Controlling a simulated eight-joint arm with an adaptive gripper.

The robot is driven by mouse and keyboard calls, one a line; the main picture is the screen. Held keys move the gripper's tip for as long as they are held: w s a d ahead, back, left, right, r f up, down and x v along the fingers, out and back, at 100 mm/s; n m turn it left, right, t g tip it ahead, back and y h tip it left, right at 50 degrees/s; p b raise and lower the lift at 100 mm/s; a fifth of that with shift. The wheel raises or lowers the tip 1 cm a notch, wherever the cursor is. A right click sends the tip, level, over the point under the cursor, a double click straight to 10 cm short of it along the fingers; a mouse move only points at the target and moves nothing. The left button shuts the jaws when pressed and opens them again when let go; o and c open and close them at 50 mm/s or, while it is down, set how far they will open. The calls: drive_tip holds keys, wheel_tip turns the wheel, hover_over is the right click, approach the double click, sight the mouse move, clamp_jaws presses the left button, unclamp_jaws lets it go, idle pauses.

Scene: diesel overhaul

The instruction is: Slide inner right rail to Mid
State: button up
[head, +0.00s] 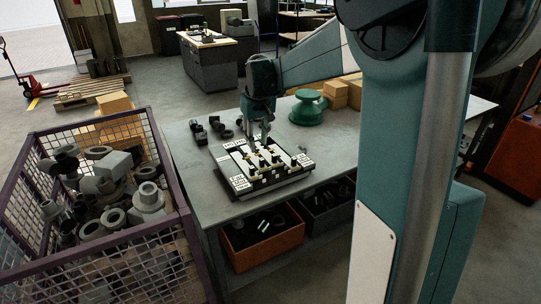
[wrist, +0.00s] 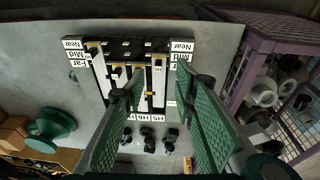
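The slotted board (head: 302,176) lies on the workbench, with dark and white strips, pale yellowish rails and white label plates. In the wrist view the board (wrist: 128,48) carries Near, Mid and Far labels on both sides. A light rail (wrist: 158,78) shows between my fingers, and another (wrist: 100,68) stands at the left. I cannot tell for sure which is the inner right rail. My gripper (head: 258,138) points down over the far part of the board. In the wrist view my gripper (wrist: 159,70) has its two green fingers spread wide, with nothing held; they hide parts of the board.
Several small dark parts (head: 218,128) stand behind the board; a green round part (head: 308,108) and cardboard boxes (head: 336,95) stand farther right. A purple mesh crate (head: 183,215) of metal parts is left of the bench. The bench top (head: 190,160) is clear left of the board.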

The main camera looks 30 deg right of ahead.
drive_tip(key=w+d+f+g+p, duration=0.1)
drive_tip(key=w+d+f+p, duration=0.1)
drive_tip(key=w+d+f, duration=0.5)
drive_tip(key=g+p, duration=0.1)
hover_over(274, 155)
drive_tip(key=shift+y, duration=0.3)
wheel_tip(274, 155, down, 7)
drive_tip(key=shift+s+a+r, duration=0.1)
drive_tip(key=shift+a+r, duration=0.05)
drive_tip(key=shift+r, duration=0.05)
drive_tip(key=shift+d+f, duration=0.25)
drive_tip(key=shift+f, duration=0.1)
drive_tip(key=shift+f, duration=0.15)
drive_tip(key=shift+f+p, duration=0.3)
drive_tip(key=shift+f, duration=3.45)
drive_tip(key=shift+c, duration=0.5)
clamp_jaws()
